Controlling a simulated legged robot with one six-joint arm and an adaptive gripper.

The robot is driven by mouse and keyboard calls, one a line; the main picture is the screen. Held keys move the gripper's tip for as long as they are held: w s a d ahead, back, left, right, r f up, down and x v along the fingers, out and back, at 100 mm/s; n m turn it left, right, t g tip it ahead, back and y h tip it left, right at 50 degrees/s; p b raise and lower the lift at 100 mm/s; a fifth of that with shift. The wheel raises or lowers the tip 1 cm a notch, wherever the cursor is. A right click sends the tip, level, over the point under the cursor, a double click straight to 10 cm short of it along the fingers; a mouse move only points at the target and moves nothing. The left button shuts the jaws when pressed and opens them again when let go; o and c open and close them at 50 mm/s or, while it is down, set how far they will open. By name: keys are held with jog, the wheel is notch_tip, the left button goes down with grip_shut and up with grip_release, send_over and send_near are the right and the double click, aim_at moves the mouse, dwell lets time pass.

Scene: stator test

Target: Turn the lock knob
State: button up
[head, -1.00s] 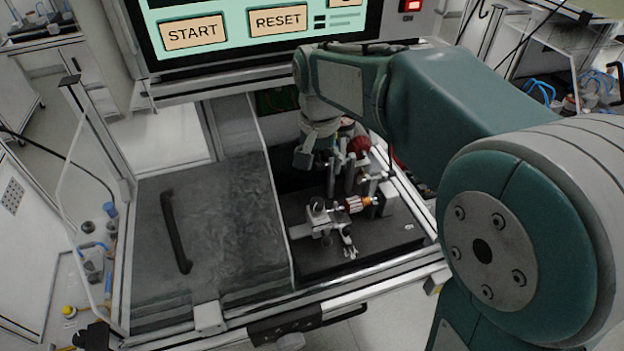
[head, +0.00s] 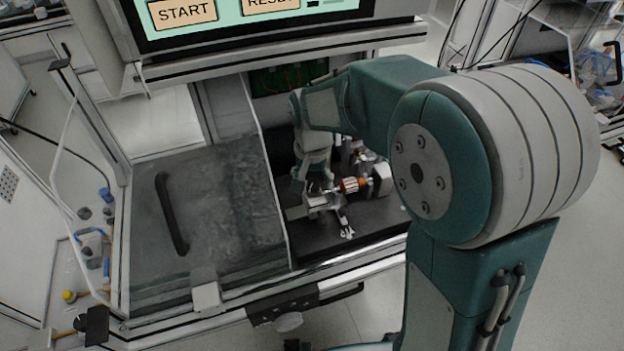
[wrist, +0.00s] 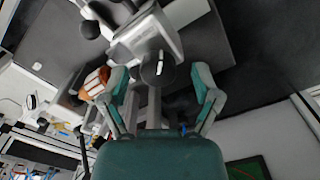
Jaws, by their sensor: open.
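A round dark knob (wrist: 158,70), which looks like the lock knob, sits on a light grey metal block (wrist: 148,42) in the wrist view. My gripper (wrist: 161,88) is open, with one green finger on each side of the knob's near end. I cannot tell whether either finger touches it. In the head view my gripper (head: 305,182) points down at the metal fixture (head: 322,203) on the black plate. It hides the knob there.
An orange and white copper-wound part (head: 349,185) lies just right of the fixture, and close to the left finger in the wrist view (wrist: 95,82). A grey cover with a black handle (head: 170,213) fills the left side. A screen (head: 250,15) hangs above the bench.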

grip_shut()
jog(key=shift+n, duration=0.3)
jog(key=n, duration=0.8)
jog(key=shift+f, duration=0.1)
jog(key=n, duration=0.4)
jog(key=shift+s+n, duration=0.1)
jog(key=shift+n, duration=2.2)
